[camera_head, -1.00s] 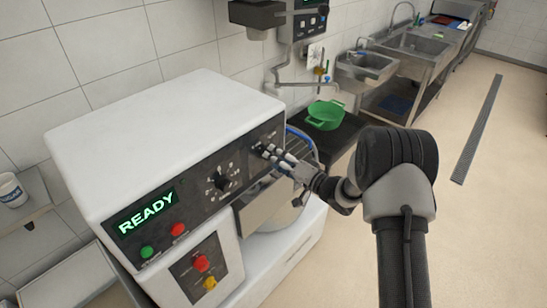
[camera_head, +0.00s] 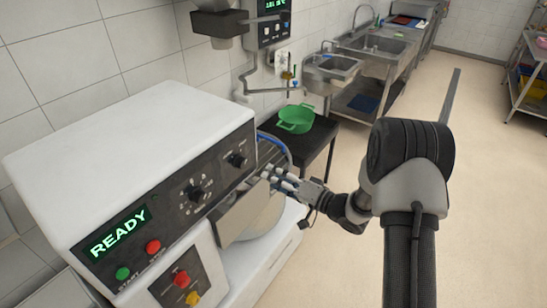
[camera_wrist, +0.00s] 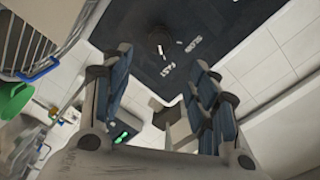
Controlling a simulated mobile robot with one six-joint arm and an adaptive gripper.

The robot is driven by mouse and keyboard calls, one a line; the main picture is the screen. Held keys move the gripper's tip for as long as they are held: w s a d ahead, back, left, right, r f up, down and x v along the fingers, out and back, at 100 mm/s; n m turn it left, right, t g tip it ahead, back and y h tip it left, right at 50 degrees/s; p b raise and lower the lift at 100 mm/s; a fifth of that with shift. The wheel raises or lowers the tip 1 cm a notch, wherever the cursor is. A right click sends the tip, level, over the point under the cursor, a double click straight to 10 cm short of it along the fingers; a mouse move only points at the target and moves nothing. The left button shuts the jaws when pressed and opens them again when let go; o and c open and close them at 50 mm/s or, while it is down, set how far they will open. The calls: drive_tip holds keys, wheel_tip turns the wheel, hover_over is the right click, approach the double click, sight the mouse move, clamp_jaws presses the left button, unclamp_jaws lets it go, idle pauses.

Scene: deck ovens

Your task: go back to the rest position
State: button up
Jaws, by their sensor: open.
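My gripper (camera_head: 272,176) is open and empty in the head view, in front of the right end of the white machine's control panel (camera_head: 190,192). A black knob (camera_head: 237,160) on that panel is just up and left of the fingertips. In the wrist view my gripper (camera_wrist: 160,88) shows its two sets of blue-padded fingers spread apart, with nothing between them. The dark panel and its knob (camera_wrist: 160,44) lie beyond the fingertips there. I cannot tell the exact gap between fingers and panel.
The white machine (camera_head: 130,135) fills the left, its display reading READY. A shelf rack (camera_head: 530,75) is far right. The floor (camera_head: 490,200) at right is clear.

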drive_tip(key=w+d+r+n+t+h+b, duration=0.1)
drive_tip(key=w+d+r+t+h+b, duration=0.15)
drive_tip(key=d+r+h, duration=0.4)
drive_tip(key=s+d+r+g+h+b, duration=0.1)
drive_tip(key=s+d+r+g+h, duration=0.1)
drive_tip(key=s+d+r+h, duration=0.6)
drive_tip(key=s+a+f+g+b, duration=0.1)
drive_tip(key=s+g, duration=0.1)
drive_tip(key=s, duration=0.8)
drive_tip(key=s+a+f+g+b, duration=0.1)
drive_tip(key=s+f+g, duration=0.1)
drive_tip(key=s, duration=0.8)
drive_tip(key=s+a+f+n+g+y, duration=0.1)
drive_tip(key=s+a+g, duration=0.1)
drive_tip(key=s, duration=0.9)
drive_tip(key=shift+f+g+b, duration=0.35)
drive_tip(key=shift+f+b, duration=0.05)
drive_tip(key=shift+a, duration=0.1)
